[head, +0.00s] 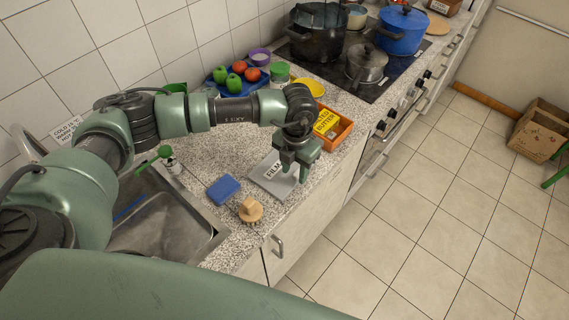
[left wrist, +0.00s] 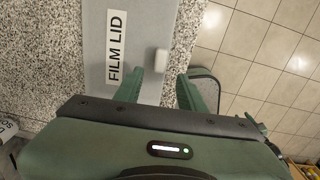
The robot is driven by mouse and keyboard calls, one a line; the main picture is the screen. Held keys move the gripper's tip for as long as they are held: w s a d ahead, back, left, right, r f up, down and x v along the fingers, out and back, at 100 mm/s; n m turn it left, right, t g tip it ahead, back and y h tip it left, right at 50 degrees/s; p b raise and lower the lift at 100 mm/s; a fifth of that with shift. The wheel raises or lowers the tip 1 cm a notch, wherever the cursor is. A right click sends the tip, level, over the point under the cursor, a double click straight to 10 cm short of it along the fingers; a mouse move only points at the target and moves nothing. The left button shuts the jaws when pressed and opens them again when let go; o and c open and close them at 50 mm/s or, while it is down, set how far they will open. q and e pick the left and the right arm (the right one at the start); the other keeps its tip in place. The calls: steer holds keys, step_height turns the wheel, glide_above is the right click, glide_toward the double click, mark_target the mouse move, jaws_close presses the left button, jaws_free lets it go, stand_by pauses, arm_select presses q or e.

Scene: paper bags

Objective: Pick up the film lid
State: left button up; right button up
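The film lid (head: 270,182) is a flat grey plate with a white "FILM LID" label, lying on the speckled counter near its front edge. In the left wrist view the lid (left wrist: 136,14) shows with its label and a small pale handle (left wrist: 161,60). My left gripper (head: 295,172) points down over the right part of the lid. In the left wrist view its two green fingers (left wrist: 162,88) are apart, with the handle showing just beyond the gap between them. Nothing is held. I cannot tell how high the fingertips are above the lid. My right gripper is in no view.
A blue sponge (head: 223,189) and a wooden brush (head: 250,210) lie left of the lid, beside the sink (head: 165,232). An orange bin (head: 341,130) with a yellow packet stands behind the gripper. A blue tray (head: 215,86) holds apples; pots stand on the hob.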

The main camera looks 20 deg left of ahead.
arm_select(q)
steer(key=shift+w+a+f, duration=0.1)
steer(key=shift+w+f, duration=0.1)
steer(key=shift+f, duration=0.45)
steer(key=shift+w+f, duration=0.2)
steer(key=shift+f, duration=0.4)
steer(key=shift+s, duration=0.1)
steer(key=shift+r, duration=0.1)
jaws_close()
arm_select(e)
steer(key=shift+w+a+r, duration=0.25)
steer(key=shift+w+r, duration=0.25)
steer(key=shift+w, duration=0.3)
